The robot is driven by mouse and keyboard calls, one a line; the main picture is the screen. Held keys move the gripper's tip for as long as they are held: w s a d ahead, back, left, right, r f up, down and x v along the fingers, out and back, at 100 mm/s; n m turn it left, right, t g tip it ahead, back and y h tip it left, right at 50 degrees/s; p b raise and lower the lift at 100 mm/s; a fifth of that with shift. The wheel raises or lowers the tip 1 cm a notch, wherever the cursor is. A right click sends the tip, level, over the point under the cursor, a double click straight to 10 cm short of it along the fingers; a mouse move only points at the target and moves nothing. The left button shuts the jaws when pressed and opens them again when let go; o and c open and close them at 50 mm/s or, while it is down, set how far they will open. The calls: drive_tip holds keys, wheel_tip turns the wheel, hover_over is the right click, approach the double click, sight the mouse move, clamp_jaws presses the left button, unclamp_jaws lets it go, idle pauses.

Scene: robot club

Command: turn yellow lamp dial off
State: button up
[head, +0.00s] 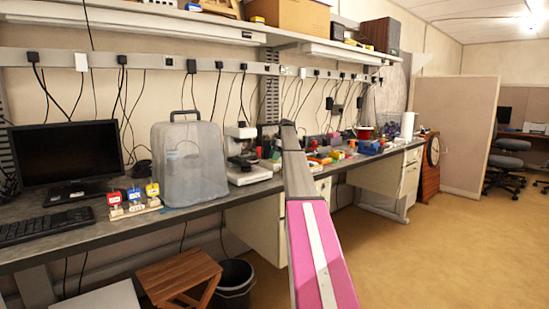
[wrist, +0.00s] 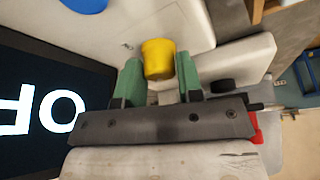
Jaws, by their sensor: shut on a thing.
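The yellow dial (wrist: 158,58) sits between the two green fingers of my gripper (wrist: 159,68) in the wrist view. My gripper is shut on it, with one finger on each side. The dial stands out from a white surface, and I cannot tell which way it is turned. A blue round thing (wrist: 84,3), perhaps another dial, is cut off at the top. In the head view my own arm reaches out in the middle, and my gripper and the dial cannot be made out.
A dark screen (wrist: 38,95) with large white letters lies left in the wrist view.

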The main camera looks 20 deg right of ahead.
idle(0.5)
drive_tip(key=o, duration=0.9)
drive_tip(key=v, duration=1)
drive_tip(key=shift+r, duration=0.4)
drive_tip(key=shift+d, duration=0.15)
